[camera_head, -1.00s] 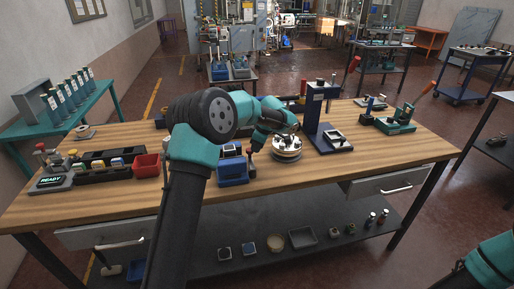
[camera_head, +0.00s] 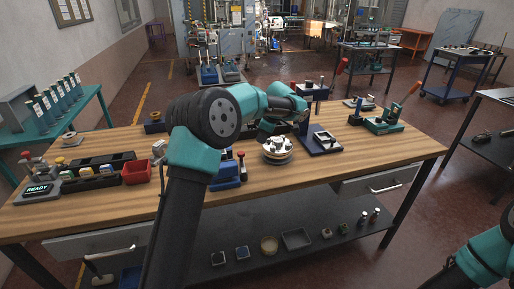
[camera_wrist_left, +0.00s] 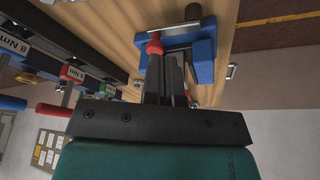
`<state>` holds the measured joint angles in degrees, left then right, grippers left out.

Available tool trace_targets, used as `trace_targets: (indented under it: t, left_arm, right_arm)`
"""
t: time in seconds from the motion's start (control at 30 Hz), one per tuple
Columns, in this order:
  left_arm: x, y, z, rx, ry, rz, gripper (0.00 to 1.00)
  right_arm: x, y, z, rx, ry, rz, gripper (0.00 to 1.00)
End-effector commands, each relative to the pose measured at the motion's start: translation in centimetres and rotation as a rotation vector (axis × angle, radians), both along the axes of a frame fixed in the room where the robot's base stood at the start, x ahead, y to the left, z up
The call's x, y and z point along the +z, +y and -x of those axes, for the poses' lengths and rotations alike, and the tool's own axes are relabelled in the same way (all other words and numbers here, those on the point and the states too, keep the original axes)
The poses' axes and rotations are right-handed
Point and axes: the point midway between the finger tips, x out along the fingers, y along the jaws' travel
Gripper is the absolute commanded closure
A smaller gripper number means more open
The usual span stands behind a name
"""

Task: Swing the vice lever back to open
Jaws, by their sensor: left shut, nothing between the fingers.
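The blue vice (camera_head: 228,175) sits on the bench near its front edge, partly behind my left arm. Its lever (camera_head: 241,163) has a red knob and stands roughly upright at the vice's right side. In the left wrist view the blue vice (camera_wrist_left: 203,58) shows with a red knob (camera_wrist_left: 155,46). My left gripper (camera_wrist_left: 168,72) is shut and empty, its fingertips close to the knob; I cannot tell whether they touch. In the head view its fingers are hidden or unclear behind my arm. My right gripper is not in view.
A round silver-topped fixture (camera_head: 277,149) stands right of the vice, then a dark blue press (camera_head: 318,140) and a green fixture (camera_head: 383,124). A red bin (camera_head: 136,172) and black tray (camera_head: 92,181) lie left. The front right of the bench is clear.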

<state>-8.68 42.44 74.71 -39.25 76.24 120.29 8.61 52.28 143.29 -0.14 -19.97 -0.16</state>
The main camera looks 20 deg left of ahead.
Motion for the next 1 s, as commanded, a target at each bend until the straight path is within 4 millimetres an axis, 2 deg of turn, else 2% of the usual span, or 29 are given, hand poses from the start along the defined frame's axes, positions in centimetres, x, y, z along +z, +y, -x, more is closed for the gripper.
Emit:
trace_targets:
  t: [0.13,0.33,0.8,1.0]
  left_arm:
    - [2.1,-0.8,-0.1,0.001,-0.001,0.001,1.00]
    - [3.2,-1.1,-0.1,0.000,0.001,0.001,1.00]
    - [3.2,-1.1,-0.1,-0.005,0.003,0.000,1.00]
    - [1.6,-1.9,0.6,-0.148,0.059,0.007,1.00]
  right_arm:
    - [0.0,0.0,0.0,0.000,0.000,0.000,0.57]
    - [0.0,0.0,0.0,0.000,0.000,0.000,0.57]
    - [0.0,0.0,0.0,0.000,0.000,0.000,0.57]
    - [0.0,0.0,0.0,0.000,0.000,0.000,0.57]
